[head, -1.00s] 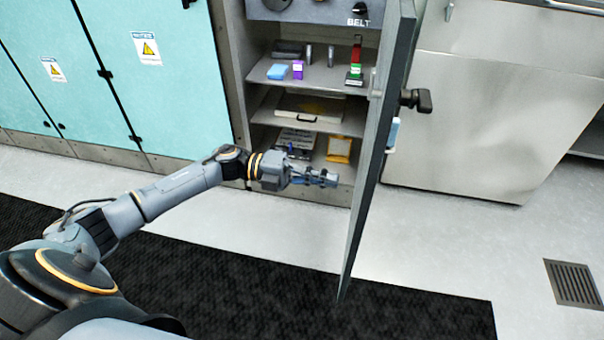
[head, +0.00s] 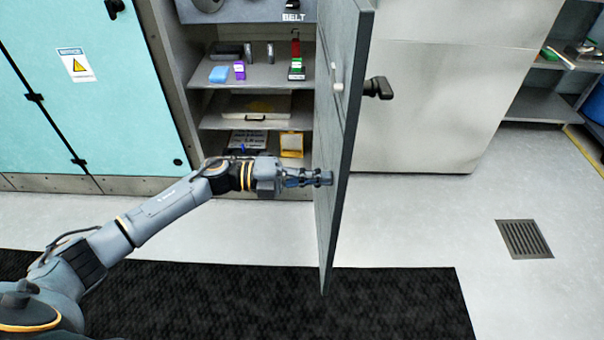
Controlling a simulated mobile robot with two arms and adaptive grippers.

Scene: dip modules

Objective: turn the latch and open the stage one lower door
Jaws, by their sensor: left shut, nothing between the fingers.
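The grey door (head: 330,228) stands swung open, seen nearly edge-on, to the right of the shelved cabinet. Its dark latch handle (head: 378,88) sticks out on its right side. My left gripper (head: 328,178) is shut and empty, in front of the door's inner face at the height of the lowest shelf. I cannot tell whether its tips touch the door. My right gripper is not in view.
The open cabinet shelves (head: 262,72) hold a blue block (head: 219,74), a purple item (head: 239,70), a red-green-black item (head: 296,66) and a yellow-framed item (head: 291,145). Teal doors (head: 90,120) stand left. A black mat (head: 200,300) and a floor drain (head: 524,239) lie below.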

